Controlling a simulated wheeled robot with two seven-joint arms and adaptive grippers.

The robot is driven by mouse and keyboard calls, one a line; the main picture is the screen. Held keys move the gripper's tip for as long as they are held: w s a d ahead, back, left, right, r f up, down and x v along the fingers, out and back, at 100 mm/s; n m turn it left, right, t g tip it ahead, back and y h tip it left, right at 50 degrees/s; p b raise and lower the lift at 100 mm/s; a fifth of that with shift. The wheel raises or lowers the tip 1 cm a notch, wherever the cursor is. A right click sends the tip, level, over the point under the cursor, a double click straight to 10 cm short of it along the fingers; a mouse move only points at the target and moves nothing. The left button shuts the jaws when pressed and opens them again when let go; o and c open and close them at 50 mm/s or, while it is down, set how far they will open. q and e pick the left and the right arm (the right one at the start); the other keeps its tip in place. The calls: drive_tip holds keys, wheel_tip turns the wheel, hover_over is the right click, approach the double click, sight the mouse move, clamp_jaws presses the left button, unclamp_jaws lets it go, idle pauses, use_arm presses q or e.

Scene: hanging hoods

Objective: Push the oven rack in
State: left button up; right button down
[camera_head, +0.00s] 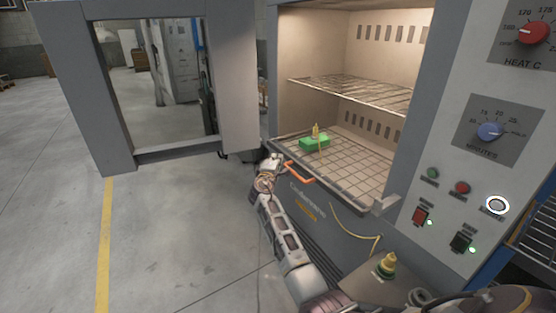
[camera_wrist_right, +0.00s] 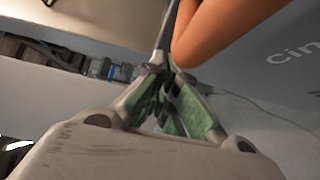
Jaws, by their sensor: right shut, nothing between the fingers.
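The oven (camera_head: 360,45) is open. Its lower rack (camera_head: 350,172), a wire grid, has its front edge at the oven mouth. An orange handle (camera_head: 302,174) stands out from the rack's front edge. A green block (camera_head: 314,142) with a yellow piece on it sits on the rack. My right gripper (camera_head: 274,160) is just left of the handle, near the rack's front left corner. In the right wrist view its fingers (camera_wrist_right: 160,72) are shut and empty, close beside the orange handle (camera_wrist_right: 222,28); I cannot tell whether they touch. My left gripper is out of view.
The oven door (camera_head: 75,80), with a window, hangs wide open on the left. An upper wire rack (camera_head: 355,94) is inside the oven. A control panel (camera_head: 470,170) with knobs and buttons is on the right. The floor (camera_head: 170,220) below the door is clear.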

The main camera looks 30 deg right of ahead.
sight(296, 151)
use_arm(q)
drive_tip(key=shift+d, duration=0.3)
use_arm(e)
drive_tip(key=shift+d, duration=0.1)
drive_tip(key=shift+d, duration=0.1)
drive_tip(key=d, duration=0.8)
drive_tip(key=shift+w+d, duration=0.3)
drive_tip(key=shift+w, duration=0.05)
drive_tip(key=shift+d, duration=0.3)
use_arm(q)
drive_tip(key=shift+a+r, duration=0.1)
use_arm(e)
drive_tip(key=shift+d+r, duration=0.1)
drive_tip(key=shift+r, duration=0.05)
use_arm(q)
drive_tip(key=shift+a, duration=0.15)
